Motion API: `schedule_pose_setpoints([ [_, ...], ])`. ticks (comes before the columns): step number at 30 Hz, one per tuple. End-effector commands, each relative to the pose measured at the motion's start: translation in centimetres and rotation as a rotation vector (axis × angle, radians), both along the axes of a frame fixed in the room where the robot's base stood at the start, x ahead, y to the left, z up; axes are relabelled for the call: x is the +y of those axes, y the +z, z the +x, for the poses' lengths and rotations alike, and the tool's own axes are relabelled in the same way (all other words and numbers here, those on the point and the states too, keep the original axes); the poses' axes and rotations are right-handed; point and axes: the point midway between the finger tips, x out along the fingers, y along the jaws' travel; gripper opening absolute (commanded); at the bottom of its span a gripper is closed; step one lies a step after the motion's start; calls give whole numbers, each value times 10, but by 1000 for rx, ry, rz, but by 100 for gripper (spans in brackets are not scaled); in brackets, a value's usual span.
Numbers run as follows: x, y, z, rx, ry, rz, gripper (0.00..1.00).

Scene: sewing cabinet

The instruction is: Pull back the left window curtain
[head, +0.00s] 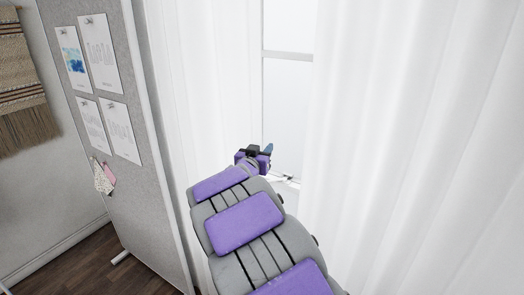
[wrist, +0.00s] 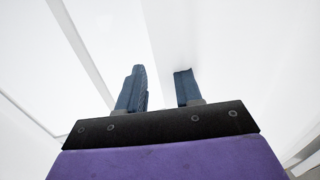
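The left window curtain (head: 198,75) is white and hangs in folds between the grey board and the window. The right curtain (head: 415,130) is white and hangs over the right half of the head view. Window glass with a pale frame (head: 287,95) shows in the gap between them. My gripper (head: 268,149) is at the end of my outstretched arm, in front of the gap near the left curtain's edge. In the wrist view its two blue fingers (wrist: 160,82) stand apart with nothing visible between them. Whether they touch cloth cannot be told.
A grey pinboard (head: 138,130) with several pinned papers stands close on the left. A woven hanging (head: 22,85) is on the wall at far left. Dark wooden floor (head: 95,268) shows at the lower left. A pale window sill (head: 287,180) is just beyond my gripper.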

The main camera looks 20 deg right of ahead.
Motion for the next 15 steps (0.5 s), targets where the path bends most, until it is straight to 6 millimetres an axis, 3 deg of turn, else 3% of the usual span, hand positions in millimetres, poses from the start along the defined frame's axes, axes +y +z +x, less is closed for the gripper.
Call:
schedule_pose_setpoints([
  [5,0,0,0,0,0,0,33],
  [15,0,0,0,0,0,0,0],
])
